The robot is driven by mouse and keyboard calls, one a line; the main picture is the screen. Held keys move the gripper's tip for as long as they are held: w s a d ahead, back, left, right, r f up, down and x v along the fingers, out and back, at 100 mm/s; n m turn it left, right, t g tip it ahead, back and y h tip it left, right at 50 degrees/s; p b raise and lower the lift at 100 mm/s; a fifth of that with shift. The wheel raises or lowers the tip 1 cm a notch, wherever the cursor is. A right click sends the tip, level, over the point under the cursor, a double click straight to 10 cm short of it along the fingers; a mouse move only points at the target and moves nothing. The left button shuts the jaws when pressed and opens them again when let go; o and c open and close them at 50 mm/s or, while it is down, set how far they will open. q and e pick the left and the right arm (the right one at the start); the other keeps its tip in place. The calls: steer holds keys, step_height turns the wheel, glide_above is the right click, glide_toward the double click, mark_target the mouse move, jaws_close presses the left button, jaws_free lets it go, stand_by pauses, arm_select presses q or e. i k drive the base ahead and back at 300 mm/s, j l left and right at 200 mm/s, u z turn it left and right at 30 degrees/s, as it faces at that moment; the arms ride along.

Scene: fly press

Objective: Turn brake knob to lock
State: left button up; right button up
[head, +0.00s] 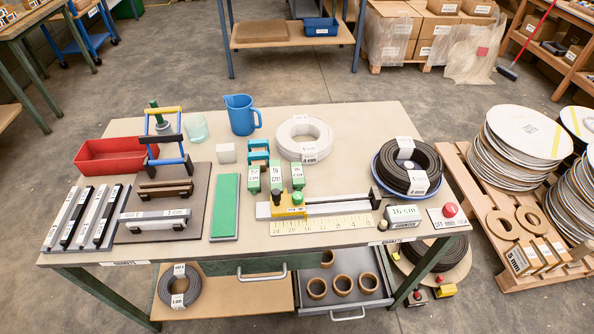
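No knob is clearly readable as the brake knob in the head view. A red round knob (450,210) sits on a small white labelled plate (441,223) at the table's front right corner; its label is too small to read surely. I cannot tell the turned position of either. Neither of my grippers shows in this view.
The table (350,118) holds a red tray (107,156), a blue jug (241,114), a green strip (225,206), a white coil (303,138) and a black coil (409,166). A drawer (345,296) stands open below. A pallet (480,235) with stacked discs stands right.

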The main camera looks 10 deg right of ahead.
mark_target(450, 210)
steer(key=z, duration=1.45)
